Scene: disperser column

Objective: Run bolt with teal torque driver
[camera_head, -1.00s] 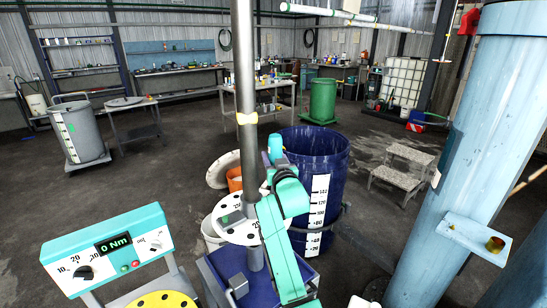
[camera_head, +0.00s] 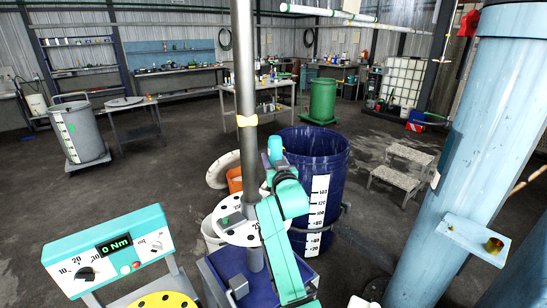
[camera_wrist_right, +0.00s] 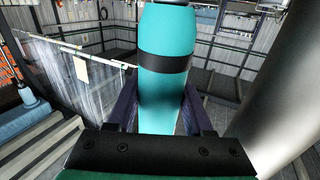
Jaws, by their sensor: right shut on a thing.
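The teal torque driver (camera_wrist_right: 164,85) with a black band stands upright between the dark fingers of my right gripper (camera_wrist_right: 158,105) in the right wrist view. The gripper is shut on its body. In the head view, the driver's teal top (camera_head: 275,148) shows beside the grey shaft, just beyond my teal right arm. The driver's tip is hidden. A white disc (camera_head: 240,230) with dark holes sits around the shaft below the driver. I cannot make out the bolt. The teal control box (camera_head: 105,248) reads 0 Nm. My left gripper is out of view.
The grey shaft (camera_head: 247,95) with a yellow band rises close to the driver. A blue drum (camera_head: 318,185) with a white scale stands just behind my arm. A pale blue column (camera_head: 455,160) stands at right. A yellow disc (camera_head: 160,302) lies low at left.

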